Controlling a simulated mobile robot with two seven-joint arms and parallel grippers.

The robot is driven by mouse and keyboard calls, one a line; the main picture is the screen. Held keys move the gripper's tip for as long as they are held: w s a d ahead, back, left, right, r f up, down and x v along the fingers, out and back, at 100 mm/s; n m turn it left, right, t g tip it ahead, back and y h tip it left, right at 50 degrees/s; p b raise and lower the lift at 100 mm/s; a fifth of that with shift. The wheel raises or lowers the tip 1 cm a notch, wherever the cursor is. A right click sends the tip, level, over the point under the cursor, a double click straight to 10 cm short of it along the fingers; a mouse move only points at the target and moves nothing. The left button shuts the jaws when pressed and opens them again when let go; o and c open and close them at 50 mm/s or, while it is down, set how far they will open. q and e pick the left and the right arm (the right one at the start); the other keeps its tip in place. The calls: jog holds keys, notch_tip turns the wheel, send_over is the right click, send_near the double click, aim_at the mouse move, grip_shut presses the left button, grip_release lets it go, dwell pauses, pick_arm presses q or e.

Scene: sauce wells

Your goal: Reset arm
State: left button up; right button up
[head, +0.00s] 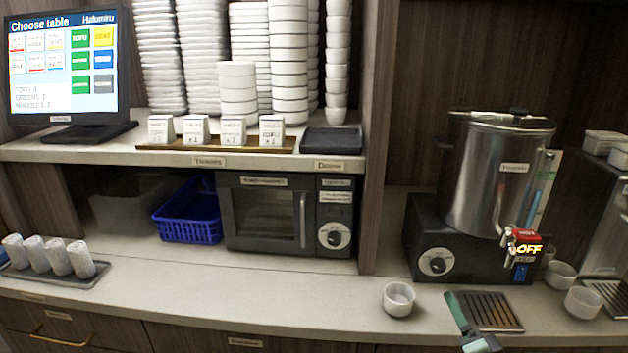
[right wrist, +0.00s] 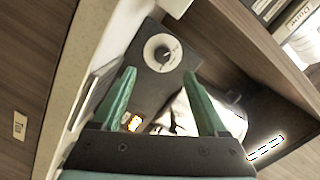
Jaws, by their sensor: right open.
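My right gripper (head: 460,318) shows at the lower right of the head view, over the counter's front edge, between a white cup and the drip grate. In the right wrist view its two green fingers (right wrist: 160,88) are spread apart with nothing between them. Beyond them is the dark urn base with its round dial (right wrist: 162,53). My left gripper is not in the head view.
A steel urn (head: 497,175) with a red OFF tag stands behind the slotted drip grate (head: 490,311). White cups (head: 398,299) sit nearby. A microwave (head: 270,215), blue basket (head: 188,213) and wrapped rolls (head: 58,256) are left. The counter's middle is clear.

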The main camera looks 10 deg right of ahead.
jog(key=s+a+f+n+g+y, duration=0.5)
jog(key=s+a+f+n+g, duration=0.2)
jog(key=s+a+f+n, duration=0.9)
jog(key=s+a+f, duration=0.3)
jog(key=s+f, duration=0.3)
jog(key=shift+f, duration=0.3)
